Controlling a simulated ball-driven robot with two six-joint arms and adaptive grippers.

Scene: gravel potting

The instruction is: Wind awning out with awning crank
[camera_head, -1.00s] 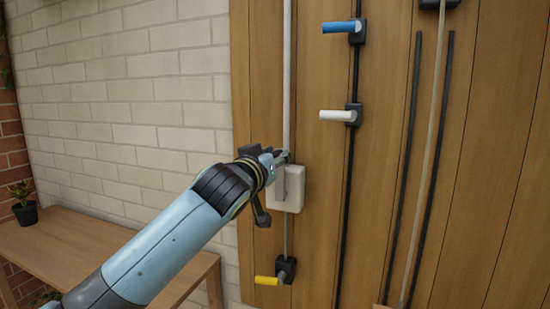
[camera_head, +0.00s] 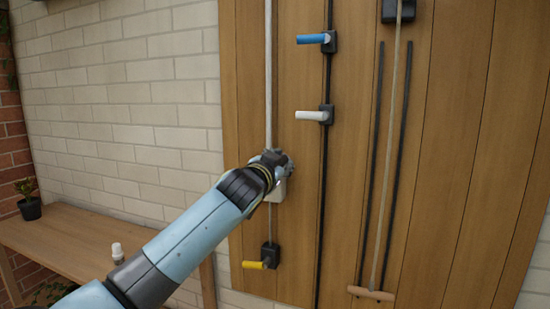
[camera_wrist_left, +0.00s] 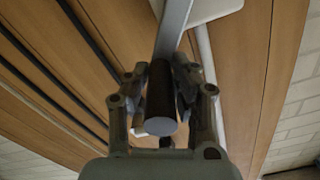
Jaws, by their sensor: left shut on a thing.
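My left gripper (camera_head: 280,163) is in front of the white crank box (camera_head: 280,191) on the wooden panel and hides most of it. In the left wrist view my left gripper (camera_wrist_left: 160,90) is shut around a dark brown round crank handle (camera_wrist_left: 161,106) with a pale end face. The handle sits on a flat grey crank arm (camera_wrist_left: 173,28), which reaches toward the white box (camera_wrist_left: 208,8). A pale vertical rod (camera_head: 268,80) runs up the panel above the box. The awning itself is not in view. My right gripper is not in view.
Blue (camera_head: 311,39), white (camera_head: 311,116) and yellow (camera_head: 254,265) handles stick out from the panel nearby. A rope with a wooden bar (camera_head: 371,293) hangs to the right. A wooden bench (camera_head: 60,240) with a potted plant (camera_head: 29,206) and a small white-topped object (camera_head: 117,250) stands left.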

